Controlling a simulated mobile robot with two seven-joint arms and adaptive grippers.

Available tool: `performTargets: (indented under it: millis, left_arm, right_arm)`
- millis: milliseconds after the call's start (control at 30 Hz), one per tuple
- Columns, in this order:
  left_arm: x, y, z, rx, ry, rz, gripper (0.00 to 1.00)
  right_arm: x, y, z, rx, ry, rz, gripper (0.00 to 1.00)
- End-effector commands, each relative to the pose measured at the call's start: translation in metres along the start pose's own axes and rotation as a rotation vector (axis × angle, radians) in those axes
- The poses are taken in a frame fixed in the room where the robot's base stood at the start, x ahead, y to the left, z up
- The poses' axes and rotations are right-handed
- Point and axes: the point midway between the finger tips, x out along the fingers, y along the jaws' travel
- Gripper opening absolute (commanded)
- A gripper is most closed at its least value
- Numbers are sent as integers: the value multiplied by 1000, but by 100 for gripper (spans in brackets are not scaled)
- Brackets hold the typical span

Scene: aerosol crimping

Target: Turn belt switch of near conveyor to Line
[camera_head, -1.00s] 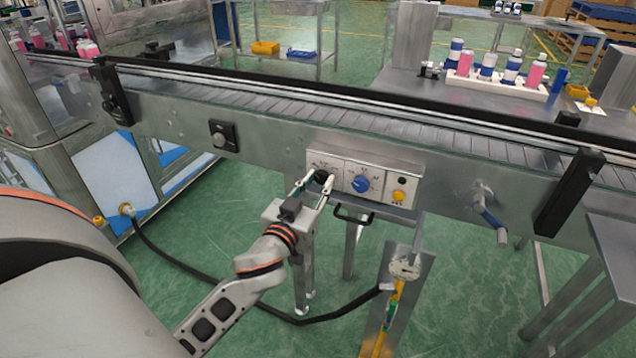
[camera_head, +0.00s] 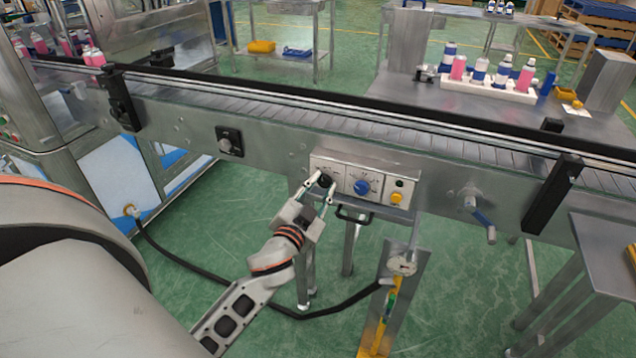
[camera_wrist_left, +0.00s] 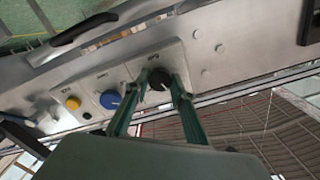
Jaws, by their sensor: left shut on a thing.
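The near conveyor (camera_head: 270,135) runs across the head view. Its control panel (camera_head: 340,172) carries a black belt switch (camera_head: 325,180), a blue knob (camera_head: 361,187) and a yellow button (camera_head: 396,198). My left gripper (camera_head: 320,188) is at the panel, its two fingers shut around the black switch. In the left wrist view the black switch (camera_wrist_left: 158,79) sits between the fingertips (camera_wrist_left: 160,84), with the blue knob (camera_wrist_left: 110,99) and yellow button (camera_wrist_left: 73,103) to its left. The panel labels are too small to read. My right gripper is not in view.
A black handle (camera_head: 355,216) sticks out below the panel. A black cable (camera_head: 200,281) crosses the green floor. A white tray (camera_head: 486,88) of bottles and cans stands on a table behind.

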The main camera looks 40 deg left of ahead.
Motion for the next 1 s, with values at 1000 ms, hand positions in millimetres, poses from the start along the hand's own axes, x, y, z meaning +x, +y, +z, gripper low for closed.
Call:
performTargets:
  millis: [1000]
  left_arm:
    - [0, 0, 0, 344, 1, 0, 3]
  right_arm:
    - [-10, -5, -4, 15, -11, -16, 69]
